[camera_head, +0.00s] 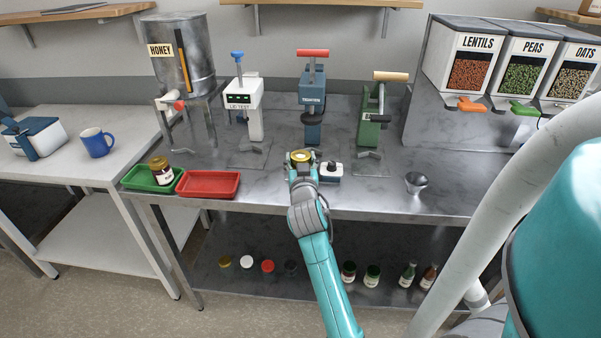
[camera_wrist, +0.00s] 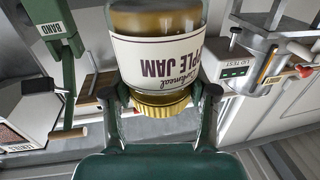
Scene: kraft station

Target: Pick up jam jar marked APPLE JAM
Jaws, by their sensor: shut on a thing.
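The jam jar marked APPLE JAM (camera_wrist: 160,55) fills the upper middle of the wrist view, with its label upside down in that picture and its gold lid towards my palm. My gripper (camera_wrist: 160,95) has a finger on each side of the jar and is shut on it. In the head view my gripper (camera_head: 301,172) is over the steel bench, and the jar's gold lid (camera_head: 301,156) shows just beyond it. Most of the jar is hidden there by my gripper.
A green tray (camera_head: 135,183) holding another gold-lidded jar (camera_head: 161,171) and an empty red tray (camera_head: 208,184) lie left. Blue (camera_head: 312,100) and green (camera_head: 371,125) presses stand behind. A metal funnel (camera_head: 416,182) is right.

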